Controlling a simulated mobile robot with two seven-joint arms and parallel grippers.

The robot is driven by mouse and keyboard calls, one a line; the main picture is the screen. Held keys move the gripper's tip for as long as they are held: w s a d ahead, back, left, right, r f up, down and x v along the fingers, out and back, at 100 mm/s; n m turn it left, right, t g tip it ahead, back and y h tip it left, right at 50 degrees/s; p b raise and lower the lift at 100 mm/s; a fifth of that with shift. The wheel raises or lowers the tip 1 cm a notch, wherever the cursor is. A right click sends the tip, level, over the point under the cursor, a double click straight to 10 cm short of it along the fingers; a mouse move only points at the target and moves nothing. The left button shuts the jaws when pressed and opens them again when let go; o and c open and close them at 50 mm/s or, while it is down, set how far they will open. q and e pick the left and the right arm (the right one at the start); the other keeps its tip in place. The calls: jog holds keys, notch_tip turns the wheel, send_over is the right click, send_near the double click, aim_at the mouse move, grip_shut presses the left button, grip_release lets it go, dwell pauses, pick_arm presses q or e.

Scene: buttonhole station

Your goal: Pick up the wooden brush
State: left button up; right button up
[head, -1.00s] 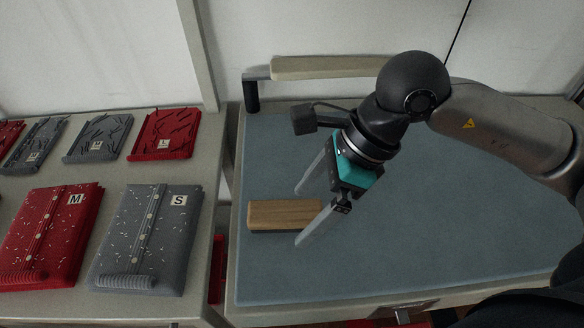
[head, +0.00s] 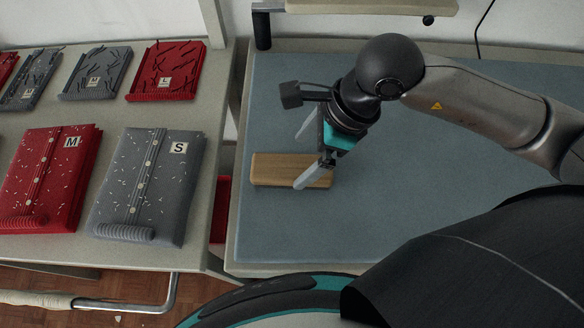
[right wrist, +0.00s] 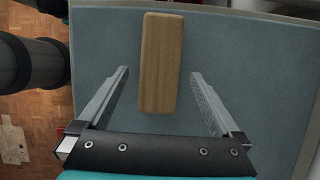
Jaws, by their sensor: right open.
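The wooden brush (head: 276,169) lies flat on the blue-grey mat near its left edge; only its plain wooden block shows, and no bristles can be seen. It also shows in the right wrist view (right wrist: 160,62), lengthwise between the two finger lines and mostly ahead of the fingertips. My right gripper (head: 304,157) is open and empty, above the brush's right part, with one finger on each side of it. In the right wrist view the right gripper's fingers (right wrist: 159,74) stand wide apart, with a gap on both sides of the wood. My left gripper is not in view.
The blue-grey mat (head: 440,185) is otherwise bare. A side table at the left holds a red garment marked M (head: 50,185), a grey one marked S (head: 150,190) and several smaller pieces behind. A padded bar (head: 370,6) stands at the mat's back edge.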

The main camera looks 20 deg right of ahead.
aim_at(292, 167)
jog(key=x, duration=0.5)
jog(key=shift+a+f, duration=0.1)
jog(key=shift+f, duration=0.05)
jog(key=c, duration=1.1)
